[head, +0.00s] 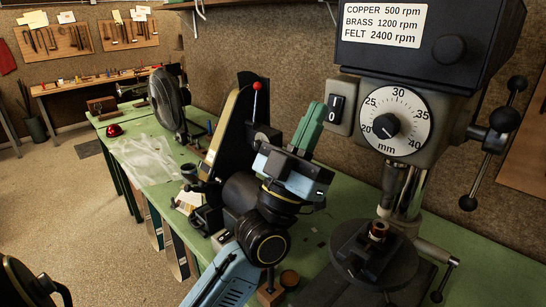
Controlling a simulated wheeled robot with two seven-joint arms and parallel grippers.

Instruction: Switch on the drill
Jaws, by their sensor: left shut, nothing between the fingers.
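The drill (425,55) is a dark drill press on the right, with a speed label and a round depth dial marked in mm. Its switch (337,108) is a black rocker on a grey box at the left of the dial, with a white 0 on its lower part. I cannot tell which side is pressed in. My left gripper (314,118) has green fingers that are shut and empty. They point up, just left of the switch box in the picture; I cannot tell whether they touch it. My right gripper is not in view.
The drill's round table (375,262) holds a small copper-coloured part (378,231). Lever handles with black knobs (509,117) stick out at the right. A belt sander (228,122) stands behind my left arm on the green bench (480,262). A round guarded machine (165,98) stands farther back.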

